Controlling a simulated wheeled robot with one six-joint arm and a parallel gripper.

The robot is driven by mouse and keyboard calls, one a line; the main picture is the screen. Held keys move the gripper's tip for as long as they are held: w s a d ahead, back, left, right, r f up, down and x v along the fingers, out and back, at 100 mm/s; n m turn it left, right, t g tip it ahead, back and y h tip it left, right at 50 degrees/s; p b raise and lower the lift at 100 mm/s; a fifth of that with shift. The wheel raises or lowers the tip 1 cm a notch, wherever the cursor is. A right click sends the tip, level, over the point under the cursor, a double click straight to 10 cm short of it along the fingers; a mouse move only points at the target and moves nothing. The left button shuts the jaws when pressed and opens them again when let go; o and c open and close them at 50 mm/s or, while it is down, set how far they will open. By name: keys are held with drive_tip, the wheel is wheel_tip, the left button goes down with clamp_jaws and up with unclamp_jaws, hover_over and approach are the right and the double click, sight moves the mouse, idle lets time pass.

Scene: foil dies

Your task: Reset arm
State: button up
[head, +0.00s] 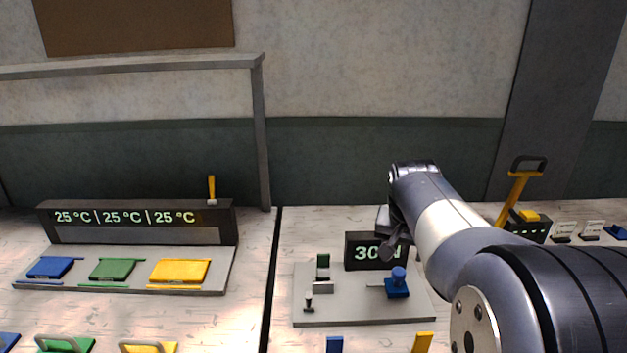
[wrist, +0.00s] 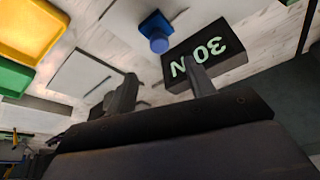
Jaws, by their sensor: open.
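My gripper (head: 390,245) hangs at the end of my arm in the head view, in front of the dark display block (head: 362,251) that reads about "30", its last character partly hidden. In the wrist view my gripper (wrist: 162,88) shows two dark fingers spread apart with nothing between them. The display (wrist: 205,55) appears upside down there, behind the right finger. A blue knobbed piece (head: 397,283) stands on the grey plate (head: 340,316) below my gripper, apart from it; it also shows in the wrist view (wrist: 157,34).
At left, a heater unit (head: 140,234) reads 25 °C three times, with blue (head: 50,267), green (head: 112,270) and yellow (head: 180,272) plates before it. A yellow-handled lever device (head: 525,230) stands at right. A grey frame post (head: 260,140) rises at the back.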

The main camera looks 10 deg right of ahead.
sight(395, 271)
drive_tip(key=x, duration=0.9)
drive_tip(key=shift+f, duration=0.3)
drive_tip(key=shift+w+a+r, duration=0.1)
drive_tip(key=shift+w+a, duration=0.05)
drive_tip(key=shift+a, duration=0.2)
drive_tip(key=shift+a+r, duration=0.1)
drive_tip(key=shift+a, duration=0.05)
